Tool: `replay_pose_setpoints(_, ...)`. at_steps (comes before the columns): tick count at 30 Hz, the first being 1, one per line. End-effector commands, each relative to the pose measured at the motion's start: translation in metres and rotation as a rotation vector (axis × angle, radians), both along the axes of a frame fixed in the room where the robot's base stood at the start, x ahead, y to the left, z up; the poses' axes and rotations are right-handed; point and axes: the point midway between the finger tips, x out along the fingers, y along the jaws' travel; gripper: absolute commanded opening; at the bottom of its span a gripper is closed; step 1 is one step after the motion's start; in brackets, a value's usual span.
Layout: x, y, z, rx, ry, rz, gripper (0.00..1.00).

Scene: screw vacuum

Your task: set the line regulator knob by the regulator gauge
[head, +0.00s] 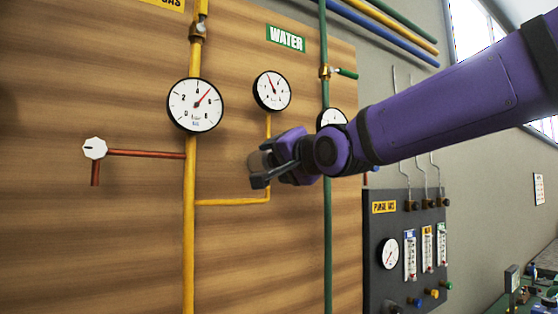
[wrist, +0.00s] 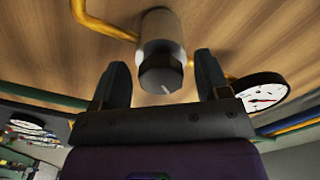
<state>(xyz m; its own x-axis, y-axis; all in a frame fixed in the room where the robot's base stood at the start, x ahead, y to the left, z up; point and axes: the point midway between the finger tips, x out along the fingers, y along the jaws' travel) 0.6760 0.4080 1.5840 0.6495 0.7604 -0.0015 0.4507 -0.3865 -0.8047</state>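The line regulator (wrist: 158,35) is a pale grey cylinder on a yellow pipe, ending in a dark faceted knob (wrist: 158,74) with a white mark on its face. My gripper (wrist: 162,68) is open, with one finger on each side of the knob; gaps show between fingers and knob. In the head view my gripper (head: 262,176) is at the wooden panel, in front of the grey regulator body (head: 258,160), and hides most of it. A small white gauge (head: 272,90) on a yellow branch is above it, needle up and slightly left. A gauge (wrist: 260,92) also shows in the wrist view.
A larger gauge (head: 195,105) sits on the yellow pipe (head: 189,250) to the left. A white knob (head: 94,148) is on a red pipe. A third gauge (head: 332,117) is partly hidden by my arm, near the green pipe (head: 328,250). A dark purge gas panel (head: 375,278) stands right.

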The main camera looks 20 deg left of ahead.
Motion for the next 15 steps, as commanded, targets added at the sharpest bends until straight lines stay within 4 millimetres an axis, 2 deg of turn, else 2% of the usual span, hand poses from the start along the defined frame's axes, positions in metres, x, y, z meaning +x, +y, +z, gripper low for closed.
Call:
replay_pose_setpoints(9,-0.001,-0.002,0.001,0.000,-0.004,-0.001,0.69)
replay_pose_setpoints(15,-0.009,-0.012,0.002,0.001,-0.006,-0.003,0.69)
